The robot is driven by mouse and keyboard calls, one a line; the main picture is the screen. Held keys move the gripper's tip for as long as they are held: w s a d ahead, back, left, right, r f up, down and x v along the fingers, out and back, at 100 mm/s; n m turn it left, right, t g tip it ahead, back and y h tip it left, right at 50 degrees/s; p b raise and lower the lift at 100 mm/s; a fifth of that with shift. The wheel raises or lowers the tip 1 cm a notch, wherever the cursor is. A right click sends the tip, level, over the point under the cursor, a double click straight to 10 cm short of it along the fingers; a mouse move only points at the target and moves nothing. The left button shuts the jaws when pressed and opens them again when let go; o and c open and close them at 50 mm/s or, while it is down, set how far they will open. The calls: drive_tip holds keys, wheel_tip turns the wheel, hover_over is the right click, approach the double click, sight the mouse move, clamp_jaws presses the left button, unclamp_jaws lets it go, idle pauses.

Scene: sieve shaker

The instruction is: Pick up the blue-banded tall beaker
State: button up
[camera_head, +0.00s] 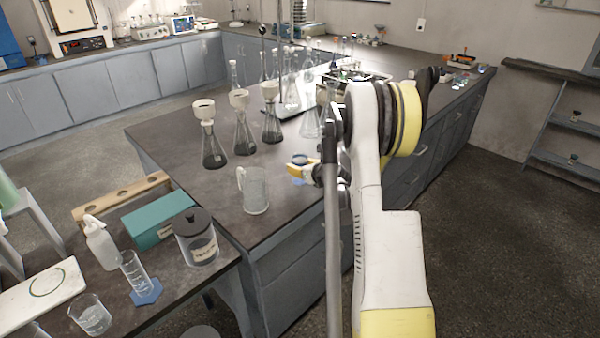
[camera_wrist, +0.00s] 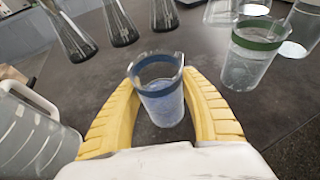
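The blue-banded tall beaker (camera_wrist: 160,98) is clear glass with a dark blue band under its rim. In the wrist view it stands upright between the two yellow fingers of my gripper (camera_wrist: 160,88). The fingers are spread on its left and right sides, close to the glass, with a strip of dark bench visible beside its lower part. I see no clear grip on it. In the head view my gripper (camera_head: 304,170) is low over the bench edge, and my arm hides much of that spot.
A green-banded beaker (camera_wrist: 250,52) stands close on the right. A clear handled jug (camera_head: 254,190) stands on the left, near my left finger. Several dark-bottomed flasks (camera_head: 242,130) stand behind. The bench (camera_head: 190,200) has its front edge near my gripper.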

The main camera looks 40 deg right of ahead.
sight(301, 154)
drive_tip(key=shift+r, duration=0.15)
drive_tip(key=shift+c, duration=0.5)
drive_tip(key=shift+r+p, duration=0.8)
drive_tip(key=shift+r, duration=0.4)
drive_tip(key=shift+d+r+p, duration=0.15)
drive_tip(key=shift+r+p, duration=0.35)
drive_tip(key=shift+r, duration=0.45)
drive_tip(key=s+d+r+p, duration=0.6)
drive_tip(key=d+r, duration=0.3)
drive_tip(key=r, duration=0.2)
drive_tip(key=shift+d+r+p, duration=0.2)
drive_tip(key=shift+d+p, duration=0.15)
drive_tip(key=shift+p, duration=0.05)
drive_tip(key=shift+a, duration=0.1)
